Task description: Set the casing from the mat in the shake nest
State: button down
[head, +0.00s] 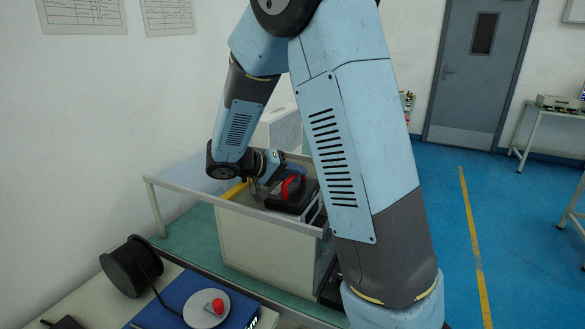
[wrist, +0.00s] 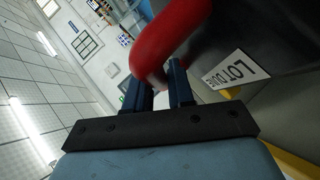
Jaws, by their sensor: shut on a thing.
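The casing (head: 293,198) is a dark box with a thick red handle. My gripper is shut on that handle; its blue fingers (head: 296,172) show behind the casing in the head view. In the wrist view the fingers (wrist: 160,88) close on the red handle (wrist: 165,40), and the casing's dark side (wrist: 235,45) carries a white label with lettering. The casing is over or in the top of a cream, railed bench unit (head: 262,245). I cannot tell whether it rests on anything. I cannot make out the shake nest or the mat with certainty.
A pale metal rail (head: 235,207) runs along the unit's near edge. A black cable spool (head: 131,266) and a blue box with a red button (head: 214,305) are at the lower left. A yellow piece (head: 235,190) lies left of the casing. My arm hides part of the right side.

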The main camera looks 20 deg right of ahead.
aim_at(294, 192)
jog(key=shift+f, duration=3.05)
jog(key=shift+s+f, duration=0.2)
jog(key=shift+f, duration=0.25)
